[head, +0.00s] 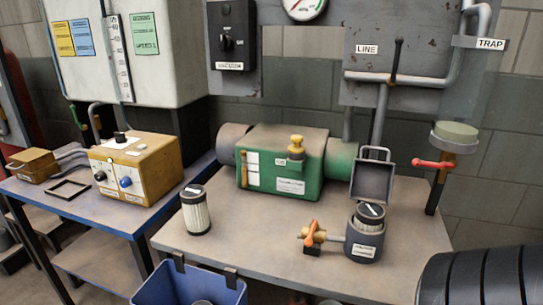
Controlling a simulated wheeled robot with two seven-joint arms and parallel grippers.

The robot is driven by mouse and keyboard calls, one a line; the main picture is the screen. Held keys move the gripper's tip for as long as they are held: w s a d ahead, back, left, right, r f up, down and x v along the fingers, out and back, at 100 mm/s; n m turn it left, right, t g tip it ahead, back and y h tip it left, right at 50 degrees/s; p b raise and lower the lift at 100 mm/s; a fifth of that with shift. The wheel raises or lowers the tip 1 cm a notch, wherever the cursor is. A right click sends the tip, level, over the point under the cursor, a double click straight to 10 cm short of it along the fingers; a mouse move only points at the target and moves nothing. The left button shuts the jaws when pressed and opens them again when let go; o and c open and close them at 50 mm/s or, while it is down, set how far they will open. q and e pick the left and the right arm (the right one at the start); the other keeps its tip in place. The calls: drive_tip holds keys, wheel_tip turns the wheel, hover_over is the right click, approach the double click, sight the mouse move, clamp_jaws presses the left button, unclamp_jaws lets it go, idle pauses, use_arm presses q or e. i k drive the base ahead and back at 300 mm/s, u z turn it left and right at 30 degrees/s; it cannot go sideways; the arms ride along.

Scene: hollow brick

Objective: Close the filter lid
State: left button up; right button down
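The filter housing (364,243) is a dark grey round pot with a white label, near the right front of the grey bench. Its square grey lid (372,182) stands open and upright at the back of the pot, with a wire loop on top. A filter cartridge (369,213) with a dark cap sits in the pot, its top showing above the rim. Neither of my grippers is in view.
An orange-handled valve (310,235) joins the pot's left side. Another cartridge (196,212) stands on the bench at left. A green unit (280,170) is behind, a red-handled valve (433,164) at right. A blue bin (190,285) and a black ribbed cylinder (480,275) are in front.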

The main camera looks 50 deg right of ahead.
sight(372, 181)
drive_tip(key=u, duration=0.6)
drive_tip(key=k, duration=1.1)
drive_tip(key=z, duration=1.35)
